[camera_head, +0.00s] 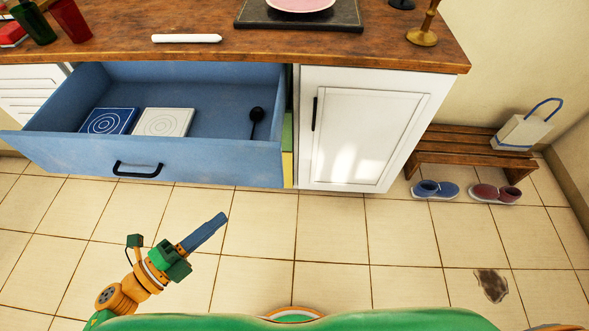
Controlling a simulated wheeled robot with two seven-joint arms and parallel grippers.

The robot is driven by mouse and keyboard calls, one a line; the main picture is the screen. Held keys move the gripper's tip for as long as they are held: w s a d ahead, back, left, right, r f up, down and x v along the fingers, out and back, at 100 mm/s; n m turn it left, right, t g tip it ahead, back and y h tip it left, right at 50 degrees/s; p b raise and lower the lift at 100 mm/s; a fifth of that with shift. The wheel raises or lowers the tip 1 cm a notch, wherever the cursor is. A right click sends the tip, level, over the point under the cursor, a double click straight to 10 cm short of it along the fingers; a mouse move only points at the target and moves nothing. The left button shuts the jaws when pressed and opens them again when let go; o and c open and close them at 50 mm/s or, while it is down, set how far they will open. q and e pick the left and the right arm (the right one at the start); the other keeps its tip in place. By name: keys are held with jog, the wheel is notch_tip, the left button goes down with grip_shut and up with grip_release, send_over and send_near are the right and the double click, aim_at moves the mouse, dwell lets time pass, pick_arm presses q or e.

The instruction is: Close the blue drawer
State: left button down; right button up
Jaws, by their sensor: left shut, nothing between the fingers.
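The blue drawer (205,158) is pulled far out from under the wooden counter at the left. Its black handle (137,169) is on the front panel. Inside lie a blue patterned tile (108,121), a white patterned tile (163,122) and a dark round-headed utensil (256,116). My left gripper (222,219) is shut and empty, in front of the drawer and apart from it. It appears over the tiled floor, below and right of the handle. My right gripper is not in view; only a bit of what seems my right arm shows at the bottom right corner.
A white cabinet (362,135) with a closed door stands right of the drawer. The wooden counter (190,55) holds cups, a white stick-like object and a dark tray. A low bench (465,140), shoes and a brown floor stain (491,285) are at right. The tiled floor before the drawer is clear.

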pick_arm(q)
jog(key=shift+m+g+h, duration=0.4)
jog(key=shift+m+h, duration=0.1)
jog(key=shift+m, duration=0.2)
jog(key=shift+w+a+r+p+x, duration=0.15)
jog(key=shift+w+x, duration=0.05)
jog(key=shift+x, duration=2)
jog(key=shift+w+a+r+p+x, duration=0.15)
jog(key=shift+p+x, duration=0.05)
jog(key=shift+x, duration=2)
jog(key=shift+w+a+r+p+x, duration=0.15)
jog(key=shift+w+x, duration=0.05)
jog(key=shift+x, duration=2)
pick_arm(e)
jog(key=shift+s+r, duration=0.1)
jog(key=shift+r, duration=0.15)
